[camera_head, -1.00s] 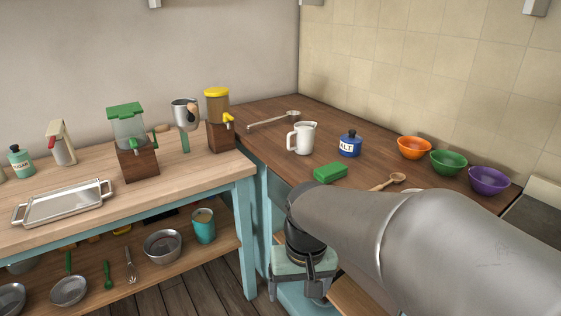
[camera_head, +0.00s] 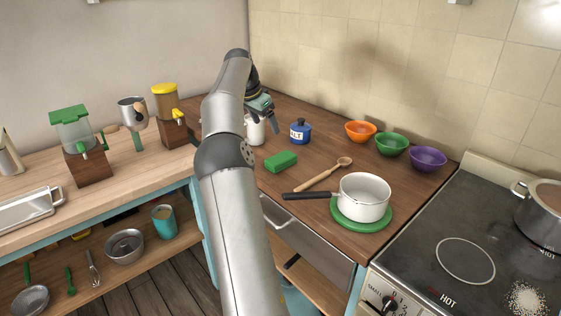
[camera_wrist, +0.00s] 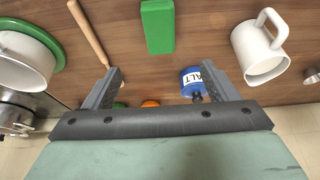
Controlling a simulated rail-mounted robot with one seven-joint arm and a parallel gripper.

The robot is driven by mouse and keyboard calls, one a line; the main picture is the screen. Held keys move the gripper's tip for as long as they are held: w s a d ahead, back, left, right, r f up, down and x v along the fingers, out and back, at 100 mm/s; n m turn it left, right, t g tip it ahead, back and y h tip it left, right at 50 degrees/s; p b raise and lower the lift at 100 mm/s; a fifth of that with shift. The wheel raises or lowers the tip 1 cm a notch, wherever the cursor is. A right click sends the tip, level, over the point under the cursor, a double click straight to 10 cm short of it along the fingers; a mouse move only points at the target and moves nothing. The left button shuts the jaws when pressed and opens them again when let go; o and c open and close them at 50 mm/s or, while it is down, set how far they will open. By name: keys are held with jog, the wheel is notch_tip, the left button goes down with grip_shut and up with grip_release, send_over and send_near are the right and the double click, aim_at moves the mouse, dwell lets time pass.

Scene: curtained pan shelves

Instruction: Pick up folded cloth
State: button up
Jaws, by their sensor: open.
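A green rectangular block (camera_head: 281,162), which may be the folded cloth, lies flat on the dark wooden counter (camera_head: 318,225), left of the wooden spoon. It also shows in the wrist view (camera_wrist: 157,25), at the top middle, apart from my fingers. My gripper (camera_head: 266,112) is raised above the counter's back part, behind the block and near the white jug. In the wrist view my gripper (camera_wrist: 159,75) has its fingers spread wide, with nothing held between them. My arm hides part of the counter and jug in the head view.
The salt jar (camera_head: 300,131), white jug (camera_head: 256,131) and wooden spoon (camera_head: 325,174) stand or lie around the block. A white saucepan (camera_head: 364,196) sits on a green mat (camera_head: 362,226). Bowls line the back wall; the stove (camera_head: 440,245) is at right.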

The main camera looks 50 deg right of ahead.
send_over(280, 157)
jog(key=a, duration=0.3)
jog(key=f, duration=1)
jog(key=shift+w+d, duration=0.2)
jog(key=p+x, duration=0.1)
jog(key=x, duration=0.4)
jog(key=shift+s+d, duration=0.1)
jog(key=shift+s, duration=0.05)
jog(key=shift+f, duration=0.1)
jog(key=shift+f, duration=0.3)
jog(key=c, duration=1.1)
